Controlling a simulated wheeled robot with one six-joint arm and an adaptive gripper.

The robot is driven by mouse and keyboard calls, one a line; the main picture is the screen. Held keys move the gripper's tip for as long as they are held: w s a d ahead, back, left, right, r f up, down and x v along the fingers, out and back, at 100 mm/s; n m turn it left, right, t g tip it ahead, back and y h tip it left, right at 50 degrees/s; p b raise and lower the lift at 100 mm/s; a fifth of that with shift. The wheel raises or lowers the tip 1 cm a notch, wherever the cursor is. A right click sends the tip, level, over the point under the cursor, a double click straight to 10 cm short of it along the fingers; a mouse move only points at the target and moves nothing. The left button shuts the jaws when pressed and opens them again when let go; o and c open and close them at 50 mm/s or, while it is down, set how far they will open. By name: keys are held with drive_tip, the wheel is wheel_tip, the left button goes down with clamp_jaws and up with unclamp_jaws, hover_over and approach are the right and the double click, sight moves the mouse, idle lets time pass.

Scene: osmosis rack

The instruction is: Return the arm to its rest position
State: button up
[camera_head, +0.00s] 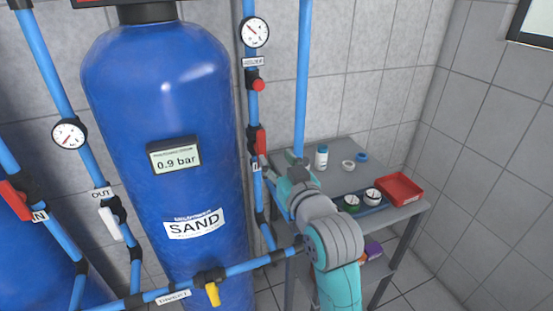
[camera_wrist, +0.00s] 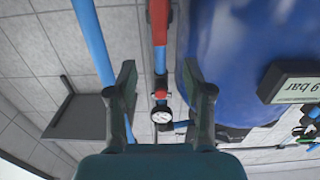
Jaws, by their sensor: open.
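My arm reaches up from the lower right in the head view, in front of the grey table. My gripper (camera_head: 268,168) is at its far end, close to the blue pipe right of the sand tank (camera_head: 165,120). In the wrist view my gripper (camera_wrist: 159,82) shows two dark green fingers spread apart with nothing held between them. The pipe with a red valve handle (camera_wrist: 158,22) and a round gauge (camera_wrist: 162,115) shows through the gap. Whether a finger touches the pipe cannot be told.
The grey table (camera_head: 340,150) holds a red tray (camera_head: 400,188), a white bottle (camera_head: 321,157) and small round containers. A horizontal blue pipe (camera_head: 250,265) with a yellow valve handle (camera_head: 212,294) runs low in front. A tiled wall stands behind; some floor at the right is clear.

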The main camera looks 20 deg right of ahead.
drive_tip(key=s+f+g, duration=0.2)
drive_tip(key=s+f, duration=1.8)
drive_tip(key=f, duration=0.4)
drive_tip(key=s+f, duration=0.1)
drive_tip(key=s, duration=1.2)
drive_tip(key=s+a+f+g, duration=0.1)
drive_tip(key=s+f, duration=0.1)
drive_tip(key=s, duration=1.1)
drive_tip(key=shift+a, duration=0.25)
